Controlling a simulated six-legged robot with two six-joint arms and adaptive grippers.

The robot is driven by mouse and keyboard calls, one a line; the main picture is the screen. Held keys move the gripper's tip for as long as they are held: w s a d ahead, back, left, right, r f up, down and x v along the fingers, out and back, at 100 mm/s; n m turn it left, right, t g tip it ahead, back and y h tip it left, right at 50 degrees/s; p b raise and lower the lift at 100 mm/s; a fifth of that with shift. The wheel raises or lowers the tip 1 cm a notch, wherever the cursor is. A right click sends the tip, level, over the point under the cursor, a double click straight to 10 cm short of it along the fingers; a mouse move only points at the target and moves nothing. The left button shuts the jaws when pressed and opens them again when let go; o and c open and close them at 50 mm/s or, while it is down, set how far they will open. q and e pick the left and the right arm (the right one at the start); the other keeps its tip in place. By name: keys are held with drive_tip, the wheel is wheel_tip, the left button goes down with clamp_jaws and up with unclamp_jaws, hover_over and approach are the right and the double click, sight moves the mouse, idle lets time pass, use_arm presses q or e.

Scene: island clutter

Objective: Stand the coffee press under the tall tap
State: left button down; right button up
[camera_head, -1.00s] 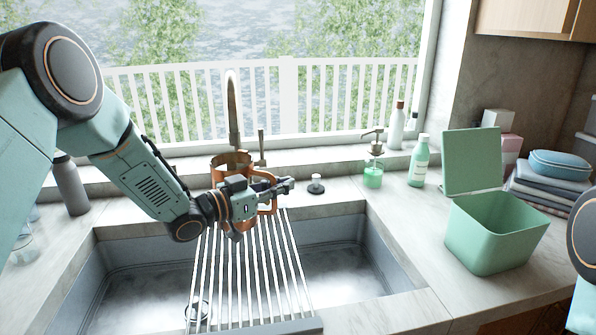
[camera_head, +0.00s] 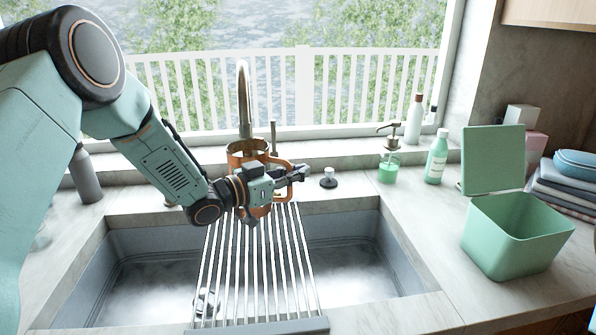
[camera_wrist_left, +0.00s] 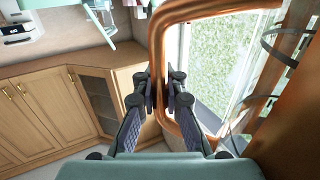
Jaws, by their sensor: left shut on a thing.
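The coffee press (camera_head: 238,150) is a copper-coloured frame with a loop handle (camera_head: 291,197). It stands upright in front of the tall tap (camera_head: 244,95), overlapping the tap's lower part in the head view. My left gripper (camera_head: 298,173) is shut on the handle, from the right end of my left arm. In the left wrist view the handle (camera_wrist_left: 157,45) passes between the fingertips of my left gripper (camera_wrist_left: 164,92), and the press body (camera_wrist_left: 285,125) fills the right side. The gripper partly hides the press's lower part; I cannot tell whether its bottom touches anything. My right gripper is out of view.
A slatted rack (camera_head: 228,285) lies across the sink (camera_head: 140,275) below the press. A black-topped stopper (camera_head: 328,180), a soap dispenser (camera_head: 389,170) and bottles (camera_head: 436,158) stand to the right. A green open-lidded bin (camera_head: 500,240) is on the right counter; a grey bottle (camera_head: 85,180) stands left.

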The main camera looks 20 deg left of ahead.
sight(286, 201)
use_arm(q)
drive_tip(key=shift+s+a+f+b, duration=0.1)
drive_tip(key=shift+f+b, duration=1.05)
drive_tip(key=shift+f, duration=0.5)
drive_tip(key=shift+s+a+f+b, duration=0.1)
drive_tip(key=shift+f+b, duration=1.05)
drive_tip(key=shift+f, duration=0.45)
drive_tip(key=shift+w+d+f, duration=0.15)
drive_tip(key=shift+w+f, duration=0.05)
drive_tip(key=shift+f, duration=0.15)
drive_tip(key=shift+s+r, duration=0.1)
drive_tip(key=shift+s, duration=0.05)
